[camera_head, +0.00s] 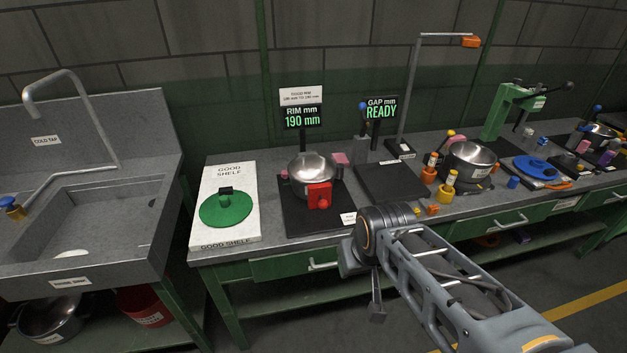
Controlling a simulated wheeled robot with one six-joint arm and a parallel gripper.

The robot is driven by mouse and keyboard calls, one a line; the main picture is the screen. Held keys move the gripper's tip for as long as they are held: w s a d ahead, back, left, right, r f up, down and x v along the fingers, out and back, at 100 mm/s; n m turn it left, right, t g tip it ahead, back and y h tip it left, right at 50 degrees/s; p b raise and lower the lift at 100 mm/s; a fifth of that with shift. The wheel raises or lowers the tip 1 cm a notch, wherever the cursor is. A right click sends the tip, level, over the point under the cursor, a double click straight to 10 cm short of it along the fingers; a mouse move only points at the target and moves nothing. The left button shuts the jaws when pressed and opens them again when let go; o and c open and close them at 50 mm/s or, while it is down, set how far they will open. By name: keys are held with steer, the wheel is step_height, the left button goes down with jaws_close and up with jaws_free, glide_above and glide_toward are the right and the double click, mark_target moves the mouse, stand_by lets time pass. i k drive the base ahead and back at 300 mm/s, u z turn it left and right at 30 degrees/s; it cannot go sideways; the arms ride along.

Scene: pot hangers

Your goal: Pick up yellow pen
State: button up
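No yellow pen can be made out for certain. A small yellow-topped upright piece (451,177) stands in an orange holder (444,194) on the bench, left of the right-hand steel pot. Another small yellow-and-white piece (433,159) stands just behind it in a second orange holder. Both are too small to identify. My gripper (377,312) hangs in front of the bench's front edge, below my wrist, apart from these pieces. Its fingers are seen edge-on, so its opening does not show. My arm covers part of the bench front.
A steel pot (312,166) with a red block stands on a dark plate. A second pot (471,158), a blue lid (538,167) and a green press (500,115) stand farther right. A green lid (228,212) lies on a white board. The dark flat plate (391,180) is bare.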

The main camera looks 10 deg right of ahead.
mark_target(452, 178)
steer(key=z, duration=0.15)
steer(key=k, duration=0.4)
steer(key=z, duration=1.3)
steer(key=i, duration=0.85)
steer(key=u, duration=1)
steer(key=i, duration=0.6)
steer(key=u, duration=0.65)
